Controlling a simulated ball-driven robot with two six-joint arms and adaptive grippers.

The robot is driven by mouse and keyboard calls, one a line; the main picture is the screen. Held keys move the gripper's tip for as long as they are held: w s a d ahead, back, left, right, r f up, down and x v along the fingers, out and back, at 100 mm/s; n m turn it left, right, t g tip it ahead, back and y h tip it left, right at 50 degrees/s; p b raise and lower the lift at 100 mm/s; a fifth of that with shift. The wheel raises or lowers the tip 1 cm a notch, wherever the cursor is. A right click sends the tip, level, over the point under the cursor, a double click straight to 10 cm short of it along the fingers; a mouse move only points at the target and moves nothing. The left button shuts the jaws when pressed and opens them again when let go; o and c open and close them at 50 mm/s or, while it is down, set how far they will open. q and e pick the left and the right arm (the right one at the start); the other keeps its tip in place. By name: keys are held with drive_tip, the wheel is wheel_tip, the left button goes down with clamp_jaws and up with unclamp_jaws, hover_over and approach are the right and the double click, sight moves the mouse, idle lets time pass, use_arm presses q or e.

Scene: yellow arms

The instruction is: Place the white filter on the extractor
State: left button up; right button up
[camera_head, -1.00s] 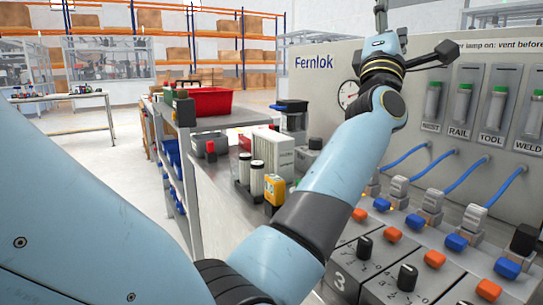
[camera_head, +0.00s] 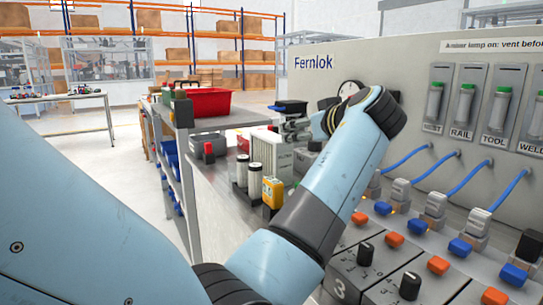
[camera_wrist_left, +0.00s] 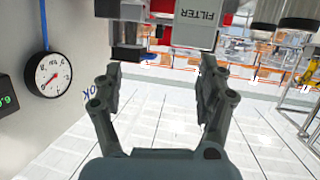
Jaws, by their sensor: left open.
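A white block marked FILTER (camera_wrist_left: 196,20) shows at the top of the left wrist view, beyond the fingertips. In the head view, a white ridged block (camera_head: 270,148) stands on the grey bench, and it looks like the same filter. My left gripper (camera_wrist_left: 160,78) is open and empty, its two dark fingers apart, with a gap between them and the filter. In the head view my left gripper (camera_head: 293,128) is mostly hidden behind its own wrist, near the ridged block. I cannot tell which object is the extractor. My right gripper is not in view.
A red bin (camera_head: 207,102) stands on the shelf behind. White cylinders with black caps (camera_head: 255,178) and a yellow device (camera_head: 272,192) stand close in front of the filter. The Fernlok panel (camera_head: 420,75) rises on the right, with a gauge (camera_wrist_left: 48,74) on it.

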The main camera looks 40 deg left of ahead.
sight(273, 136)
use_arm(q)
drive_tip(key=a+g, duration=0.1)
drive_tip(key=a, duration=0.1)
drive_tip(key=s+a+f+n, duration=0.1)
drive_tip(key=a, duration=0.1)
drive_tip(key=a+g+y, duration=0.1)
drive_tip(key=shift+s+a+f+g, duration=0.2)
drive_tip(key=shift+a+g, duration=0.1)
drive_tip(key=shift+a, duration=0.1)
drive_tip(key=x, duration=0.5)
drive_tip(key=shift+w+a+f, duration=0.15)
drive_tip(key=shift+w+f, duration=0.05)
drive_tip(key=shift+f, duration=0.05)
clamp_jaws()
